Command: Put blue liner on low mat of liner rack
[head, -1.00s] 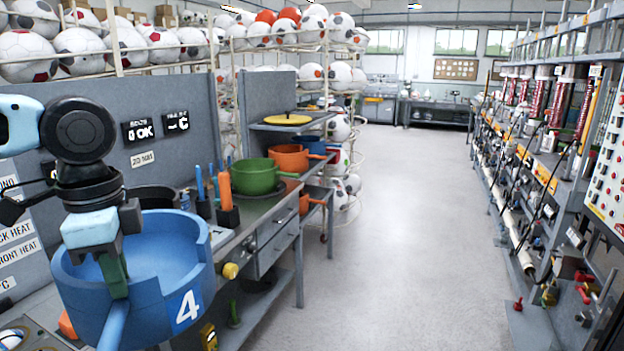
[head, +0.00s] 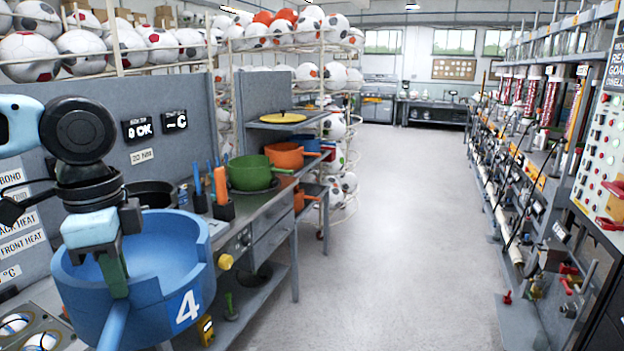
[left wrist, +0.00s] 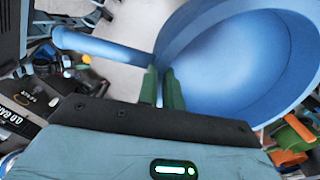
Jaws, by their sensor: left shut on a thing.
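The blue liner (head: 187,256) is a large round pan with a white 4 on its side and a straight handle (head: 113,327). My left gripper (head: 115,276) is shut on its wall by the handle and holds it up, roughly level, in front of the bench. In the left wrist view the green fingers (left wrist: 162,88) pinch the liner's rim (left wrist: 178,42). What looks like the liner rack (head: 290,126) stands past the bench, with a yellow disc (head: 283,118) on its top shelf. I cannot make out its low mat. My right gripper is out of view.
A green pan (head: 253,174) and an orange pan (head: 284,155) stand beyond the held liner. A tool holder (head: 223,210) with upright handles is on the bench. The aisle floor (head: 400,220) is clear. Machines with a control panel (head: 605,145) line the right side.

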